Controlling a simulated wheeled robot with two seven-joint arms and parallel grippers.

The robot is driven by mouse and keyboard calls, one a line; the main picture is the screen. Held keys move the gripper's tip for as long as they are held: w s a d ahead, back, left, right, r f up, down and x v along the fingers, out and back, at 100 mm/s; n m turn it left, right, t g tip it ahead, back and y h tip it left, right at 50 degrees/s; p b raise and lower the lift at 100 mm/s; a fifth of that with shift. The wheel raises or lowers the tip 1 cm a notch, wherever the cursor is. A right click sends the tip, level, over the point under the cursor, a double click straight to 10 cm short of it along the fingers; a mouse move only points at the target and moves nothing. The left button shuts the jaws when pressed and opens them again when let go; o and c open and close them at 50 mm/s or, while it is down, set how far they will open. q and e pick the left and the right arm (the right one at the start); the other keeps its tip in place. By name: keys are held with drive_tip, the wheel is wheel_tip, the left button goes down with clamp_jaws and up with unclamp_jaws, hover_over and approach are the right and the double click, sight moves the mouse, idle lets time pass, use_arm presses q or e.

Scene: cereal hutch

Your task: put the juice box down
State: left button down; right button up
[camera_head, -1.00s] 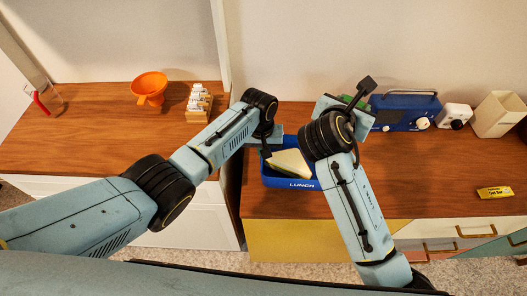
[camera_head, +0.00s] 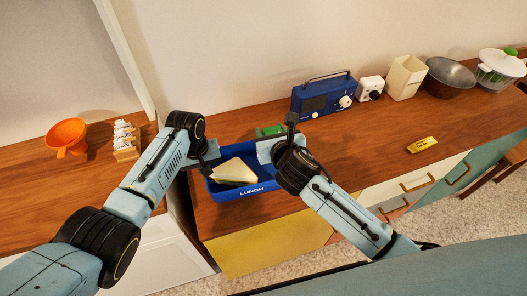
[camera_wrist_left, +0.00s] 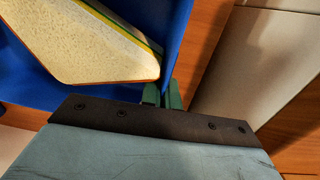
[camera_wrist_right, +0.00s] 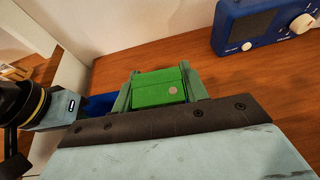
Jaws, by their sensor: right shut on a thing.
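The green juice box (camera_wrist_right: 158,90) is between the fingers of my right gripper (camera_head: 270,136), which is shut on it. It also shows as a green patch in the head view (camera_head: 268,130), partly hidden by the gripper. It is close to the back right corner of the blue lunch box (camera_head: 262,187); whether it touches anything below I cannot tell. My left gripper (camera_wrist_left: 162,96) is at the lunch box's left side, its fingers close together with the thin blue wall seeming to lie between them. A sandwich (camera_head: 236,171) lies in the lunch box.
A yellow bar (camera_head: 422,145) lies near the counter's front. Bare wood lies between it and my right arm.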

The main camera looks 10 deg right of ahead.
drive_tip(key=shift+f, duration=2.65)
drive_tip(key=shift+f, duration=0.1)
drive_tip(key=o, duration=1.1)
drive_tip(key=v, duration=1.2)
use_arm(q)
drive_tip(key=c, duration=1.6)
unclamp_jaws()
